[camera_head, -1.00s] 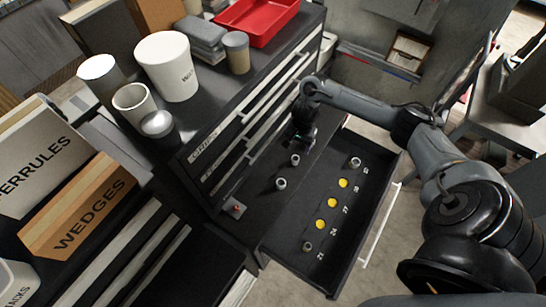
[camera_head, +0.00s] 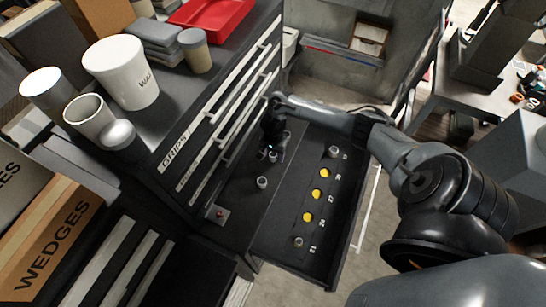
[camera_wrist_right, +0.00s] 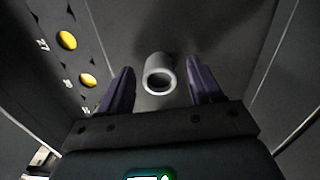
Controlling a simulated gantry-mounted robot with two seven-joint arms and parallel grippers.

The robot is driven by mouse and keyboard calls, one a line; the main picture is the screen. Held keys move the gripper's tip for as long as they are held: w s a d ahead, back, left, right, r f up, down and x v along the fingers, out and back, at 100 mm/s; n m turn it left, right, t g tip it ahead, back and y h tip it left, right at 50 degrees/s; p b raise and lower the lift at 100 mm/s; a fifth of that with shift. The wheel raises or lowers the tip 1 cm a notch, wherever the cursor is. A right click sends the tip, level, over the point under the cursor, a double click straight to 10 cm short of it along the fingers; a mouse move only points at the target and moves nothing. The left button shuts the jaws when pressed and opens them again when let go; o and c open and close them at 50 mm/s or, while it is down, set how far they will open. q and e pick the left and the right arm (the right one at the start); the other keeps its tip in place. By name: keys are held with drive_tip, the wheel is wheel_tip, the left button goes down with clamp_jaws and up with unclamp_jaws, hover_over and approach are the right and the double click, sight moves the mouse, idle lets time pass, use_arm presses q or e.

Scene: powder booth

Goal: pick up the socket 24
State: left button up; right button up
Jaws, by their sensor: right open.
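My right gripper (camera_head: 273,152) is open above the drawer, over a loose grey metal socket (camera_head: 273,158) that it partly covers. In the right wrist view this socket (camera_wrist_right: 159,75) sits between the two spread fingers of the gripper (camera_wrist_right: 159,88), apart from both. A second loose socket (camera_head: 262,182) stands nearer to the front. Their sizes cannot be read, so I cannot tell which is socket 24. In the numbered row, yellow round spots (camera_head: 308,217) show bare, with a socket (camera_head: 333,151) at the far end and another (camera_head: 298,242) by 21. My left gripper is not in view.
The dark open drawer (camera_head: 278,252) has raised walls around the sockets. The cabinet front with its handles (camera_head: 228,102) rises close to the left of my right gripper. White cups (camera_head: 120,72) and a red tray (camera_head: 212,14) stand on top.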

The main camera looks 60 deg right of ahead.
drive_tip(key=shift+f, duration=0.35)
clamp_jaws()
drive_tip(key=shift+r, duration=0.1)
